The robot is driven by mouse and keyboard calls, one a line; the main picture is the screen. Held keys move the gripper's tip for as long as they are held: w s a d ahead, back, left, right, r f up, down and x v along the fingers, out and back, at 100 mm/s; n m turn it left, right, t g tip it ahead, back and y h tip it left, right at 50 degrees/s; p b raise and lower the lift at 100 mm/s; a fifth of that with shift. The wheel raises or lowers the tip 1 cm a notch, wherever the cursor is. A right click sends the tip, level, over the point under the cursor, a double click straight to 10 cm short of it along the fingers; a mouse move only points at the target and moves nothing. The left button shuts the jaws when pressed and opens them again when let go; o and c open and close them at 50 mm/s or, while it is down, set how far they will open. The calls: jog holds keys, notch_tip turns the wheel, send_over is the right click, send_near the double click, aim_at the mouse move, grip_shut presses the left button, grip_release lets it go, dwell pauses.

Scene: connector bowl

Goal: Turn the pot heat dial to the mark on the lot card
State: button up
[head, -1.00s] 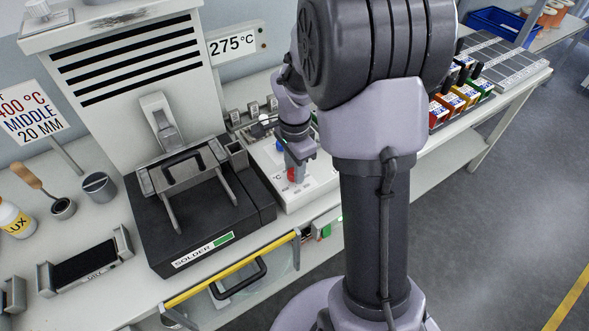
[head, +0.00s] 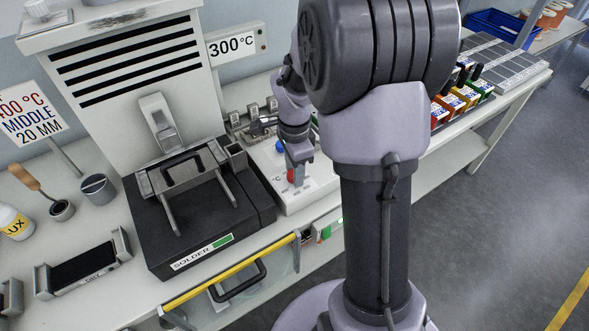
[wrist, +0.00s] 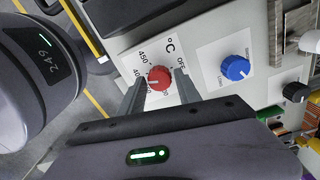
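The red heat dial (wrist: 158,79) sits on a white panel with a °C scale; OFF, 450 and 400 show around it in the wrist view. In the head view, my gripper (head: 297,169) points down at the dial, with only a little red showing. The readout sign (head: 232,45) says 300 °C. The lot card (head: 30,112) at the left reads 400 °C, MIDDLE, 20 MM, its first digit partly cut off. The dial's pointer is too small to read surely.
A blue knob (wrist: 235,68) is beside the red dial, with a black knob (wrist: 294,92) beyond it. The black solder pot (head: 190,225) with its metal holder stands left of the panel. Coloured bins (head: 455,100) stand at the right. A yellow-edged guard (head: 230,268) runs along the front.

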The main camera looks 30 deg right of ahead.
jog(key=shift+o, duration=0.6)
notch_tip(320, 180, up, 17)
jog(key=p, duration=0.7)
jog(key=shift+r, duration=0.2)
jog(key=s+a+r+n+t+y+b, duration=0.1)
jog(key=s+a+r+n+t, duration=0.1)
jog(key=s+a+n, duration=0.5)
jog(key=s+a+r+n+t+y+b, duration=0.1)
jog(key=s+a+r+n+t, duration=0.2)
jog(key=s+a+n, duration=0.5)
jog(key=shift+s+a+t, duration=0.4)
jog(key=shift+s+a, duration=0.4)
jog(key=shift+s, duration=0.2)
